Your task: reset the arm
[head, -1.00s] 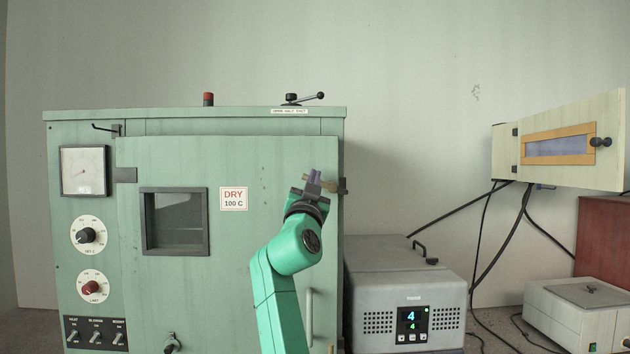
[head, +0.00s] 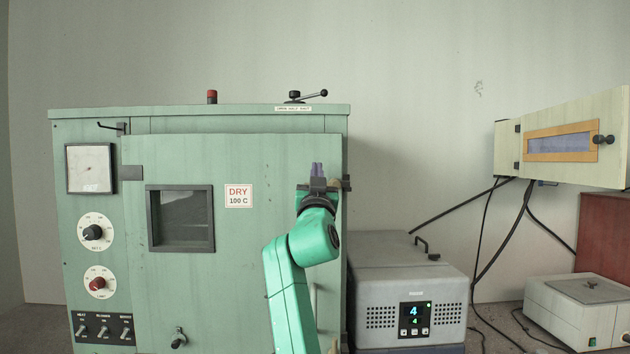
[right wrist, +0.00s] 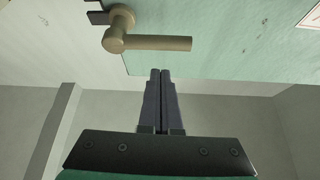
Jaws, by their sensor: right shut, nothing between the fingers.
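My right gripper (head: 317,172) is raised in front of the right edge of the green oven's door (head: 240,260), fingers pointing up. In the right wrist view its two dark fingers (right wrist: 161,75) are closed together with nothing between them. A brass-coloured door handle (right wrist: 150,42) shows beyond the fingertips in that view, apart from them. In the head view the handle is mostly hidden behind the gripper; a dark piece of the latch (head: 346,183) shows at its right. The oven door looks closed. My left gripper is not in view.
A grey unit with a lit display (head: 415,316) stands right of the oven. Farther right are a white lidded box (head: 580,310), a red box (head: 606,240) and a wall-mounted cream cabinet (head: 570,140). Black cables (head: 505,240) hang below the cabinet. The wall space above the grey unit is open.

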